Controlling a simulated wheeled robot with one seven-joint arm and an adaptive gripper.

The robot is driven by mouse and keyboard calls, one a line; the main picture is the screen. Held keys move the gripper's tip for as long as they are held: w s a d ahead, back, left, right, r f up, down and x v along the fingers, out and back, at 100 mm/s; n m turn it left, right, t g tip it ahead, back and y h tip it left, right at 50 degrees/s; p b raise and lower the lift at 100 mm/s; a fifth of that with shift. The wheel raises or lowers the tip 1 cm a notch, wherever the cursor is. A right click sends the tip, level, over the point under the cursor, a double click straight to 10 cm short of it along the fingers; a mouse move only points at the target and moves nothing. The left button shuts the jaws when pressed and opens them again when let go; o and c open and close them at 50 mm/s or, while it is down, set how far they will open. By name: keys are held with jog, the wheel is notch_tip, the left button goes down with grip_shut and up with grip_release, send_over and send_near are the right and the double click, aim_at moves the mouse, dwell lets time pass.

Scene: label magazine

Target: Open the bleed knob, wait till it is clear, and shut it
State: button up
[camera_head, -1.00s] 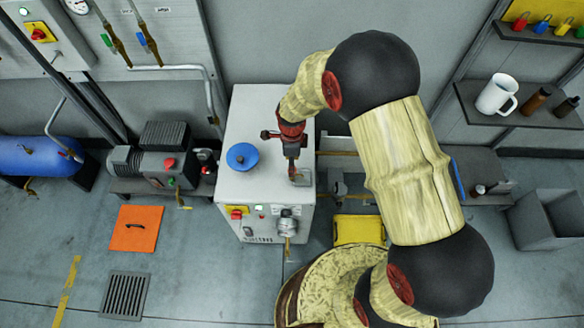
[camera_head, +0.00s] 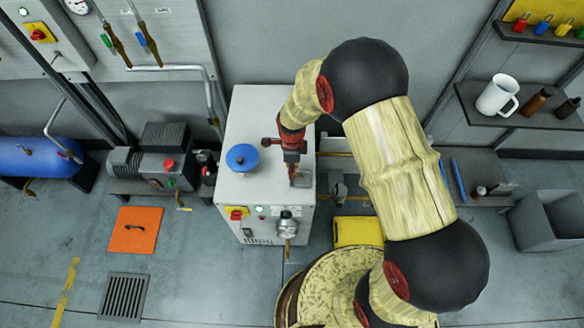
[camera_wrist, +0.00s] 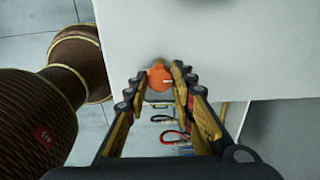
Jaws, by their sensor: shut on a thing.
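An orange knob with a pale mark (camera_wrist: 160,77) sits between my fingertips at the edge of a white cabinet face in the wrist view. My gripper (camera_wrist: 165,72) is shut on it; its yellow and black fingers stand on either side. In the head view my gripper (camera_head: 294,181) points down at the right part of the white cabinet's top (camera_head: 263,112), and it hides most of the knob there. I see no fluid coming out; the knob's turn angle is hard to tell.
A blue round cap (camera_head: 242,157) stands on the cabinet top, left of my gripper. The cabinet front carries a red and yellow switch (camera_head: 237,213) and a round gauge-like fitting (camera_head: 288,224). A shelf with a white mug (camera_head: 497,95) is at the right.

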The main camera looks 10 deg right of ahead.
grip_shut()
